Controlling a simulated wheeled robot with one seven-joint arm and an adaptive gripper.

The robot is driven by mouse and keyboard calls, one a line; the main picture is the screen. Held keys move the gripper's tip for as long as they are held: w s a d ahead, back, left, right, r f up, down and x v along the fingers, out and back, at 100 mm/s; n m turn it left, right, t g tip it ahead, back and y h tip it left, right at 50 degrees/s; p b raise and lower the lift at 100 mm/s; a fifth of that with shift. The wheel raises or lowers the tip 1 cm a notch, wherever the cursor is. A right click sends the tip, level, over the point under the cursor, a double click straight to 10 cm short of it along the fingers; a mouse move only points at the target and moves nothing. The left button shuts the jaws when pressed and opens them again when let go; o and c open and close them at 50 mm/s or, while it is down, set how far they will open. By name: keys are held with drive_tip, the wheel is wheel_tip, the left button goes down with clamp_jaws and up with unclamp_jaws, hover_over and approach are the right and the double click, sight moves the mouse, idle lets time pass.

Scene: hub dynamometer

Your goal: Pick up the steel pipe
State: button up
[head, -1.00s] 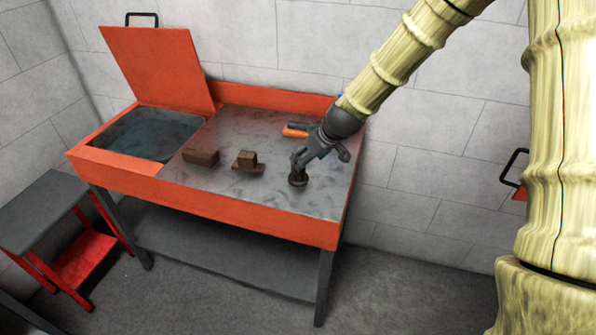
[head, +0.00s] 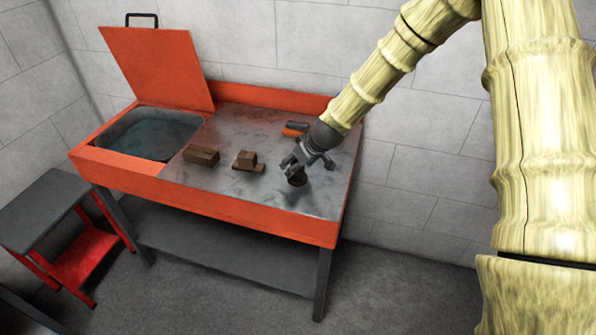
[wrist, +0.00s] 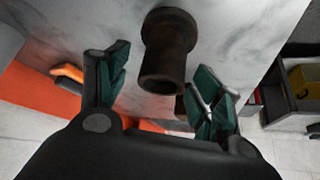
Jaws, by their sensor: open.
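The steel pipe (head: 296,179) is a short, dark brown piece with a flanged end, upright on the right part of the bench top. In the wrist view the pipe (wrist: 166,55) shows large between my two fingers, with a gap to each side. My gripper (head: 299,160) is open and sits right at the pipe, hiding part of it in the head view. In the wrist view my gripper (wrist: 158,82) has its green-padded fingers spread on either side of the pipe. I cannot tell whether either finger touches it.
A brown block (head: 201,155) and a stepped brown piece (head: 247,161) lie left of the pipe. An orange and grey item (head: 295,129) lies behind. The orange-edged bench (head: 230,210) has a basin (head: 150,133) with a raised lid (head: 160,70). A grey stool (head: 48,207) stands left.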

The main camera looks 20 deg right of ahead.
drive_tip(key=c, duration=1.4)
drive_tip(key=shift+r+b, duration=0.45)
drive_tip(key=shift+r, duration=0.35)
drive_tip(key=shift+r+b, duration=0.35)
drive_tip(key=shift+r, duration=0.5)
drive_tip(key=s+d+r+b, duration=0.1)
drive_tip(key=s+b, duration=0.1)
drive_tip(key=s, duration=0.5)
drive_tip(key=s+d+b, duration=0.2)
drive_tip(key=s, duration=0.6)
drive_tip(key=shift+s+d+r, duration=0.15)
drive_tip(key=shift+s+r, duration=0.15)
drive_tip(key=shift+r, duration=0.05)
